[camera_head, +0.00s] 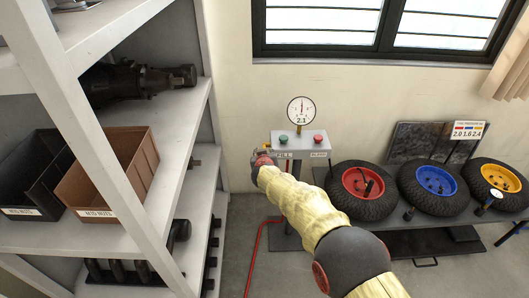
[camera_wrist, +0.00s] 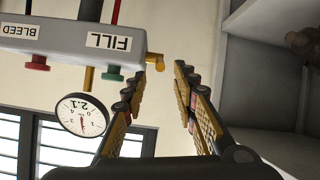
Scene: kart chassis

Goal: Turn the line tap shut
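The line tap (camera_wrist: 155,62) is a small brass-yellow fitting on the side of the grey inflator box (camera_wrist: 60,42), by the FILL label. My gripper (camera_wrist: 160,72) is open, with one padded finger on each side of the tap's end in the wrist view. I cannot tell whether either finger touches it. In the head view my gripper (camera_head: 264,156) is at the left side of the box (camera_head: 300,147), and the tap is hard to make out there. The round gauge (camera_head: 301,110) above the box reads 2.1. It also shows in the wrist view (camera_wrist: 82,114).
The box has a green button (camera_head: 283,139) and a red button (camera_head: 318,139). A shelf rack (camera_head: 130,222) with bins stands close on the left. Tyres with red (camera_head: 363,183), blue (camera_head: 437,181) and yellow (camera_head: 500,177) rims lie on a low bench to the right.

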